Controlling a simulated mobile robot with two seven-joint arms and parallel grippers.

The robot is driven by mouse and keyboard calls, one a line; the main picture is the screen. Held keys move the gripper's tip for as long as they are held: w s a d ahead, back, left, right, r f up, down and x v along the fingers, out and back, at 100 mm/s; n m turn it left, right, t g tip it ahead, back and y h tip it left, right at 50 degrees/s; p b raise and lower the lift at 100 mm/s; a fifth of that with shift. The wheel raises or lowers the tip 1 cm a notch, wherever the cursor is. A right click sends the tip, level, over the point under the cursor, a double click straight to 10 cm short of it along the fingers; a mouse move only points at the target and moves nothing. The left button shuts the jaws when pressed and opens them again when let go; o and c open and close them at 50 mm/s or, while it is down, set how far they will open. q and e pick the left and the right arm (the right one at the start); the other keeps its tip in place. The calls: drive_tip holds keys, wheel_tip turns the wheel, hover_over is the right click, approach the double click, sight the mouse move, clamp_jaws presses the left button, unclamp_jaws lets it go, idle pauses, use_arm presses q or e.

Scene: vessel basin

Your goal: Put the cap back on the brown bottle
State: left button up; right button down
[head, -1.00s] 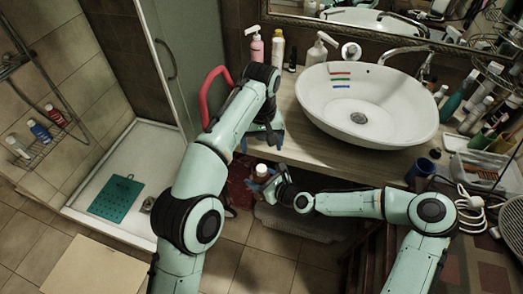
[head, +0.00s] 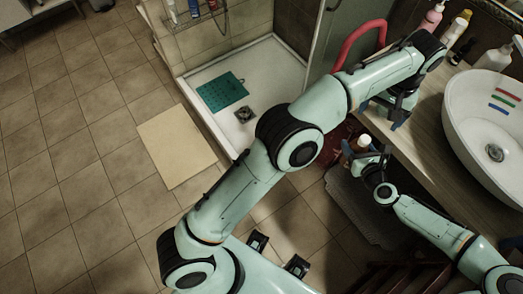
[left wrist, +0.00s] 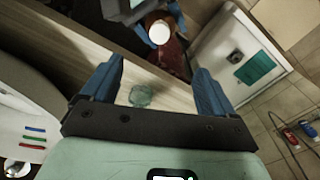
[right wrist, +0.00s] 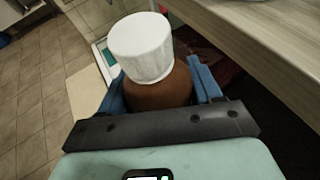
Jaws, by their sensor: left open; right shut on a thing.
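The brown bottle (right wrist: 158,95) is upright between the blue fingers of my right gripper (right wrist: 160,92), which is shut on it beside the counter's front edge. A white ribbed cap (right wrist: 141,46) sits on top of the bottle; I cannot tell whether it is screwed tight. In the head view the bottle (head: 359,147) is small and partly hidden by my right gripper (head: 366,158). The left wrist view shows the cap (left wrist: 160,33) from above. My left gripper (left wrist: 158,75) is open and empty above the counter, apart from the bottle and cap.
A translucent green thing (left wrist: 141,95) lies on the wooden counter (head: 424,128) below my left gripper. The white basin (head: 465,105) stands to the right. Pump bottles stand at the back. A red curved rail (head: 345,45) rises behind my left arm. Tiled floor is open at left.

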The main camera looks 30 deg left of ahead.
use_arm(q)
drive_tip(key=w+a+f+h, duration=0.1)
drive_tip(key=w+a+f, duration=0.15)
drive_tip(key=f, duration=0.55)
drive_tip(key=w+a+f+h, duration=0.1)
drive_tip(key=a+f, duration=0.3)
drive_tip(key=f, duration=0.5)
drive_tip(key=s+a+f+n, duration=0.1)
drive_tip(key=s+a+f, duration=0.15)
drive_tip(key=f, duration=0.35)
drive_tip(key=s+a+f, duration=0.2)
drive_tip(key=s+f, duration=0.1)
drive_tip(key=f, duration=0.4)
drive_tip(key=s+a+f+n+h, duration=0.1)
drive_tip(key=s+a+f, duration=0.1)
drive_tip(key=s+f, duration=0.45)
drive_tip(key=s+a+f, duration=0.2)
drive_tip(key=s+f, duration=0.2)
drive_tip(key=s, duration=0.6)
drive_tip(key=s+a+n+g, duration=0.1)
drive_tip(key=s+n, duration=0.1)
drive_tip(key=s, duration=1.4)
drive_tip(key=shift+s+a+f, duration=0.15)
drive_tip(key=shift+s+f, duration=0.1)
drive_tip(key=shift+f, duration=0.2)
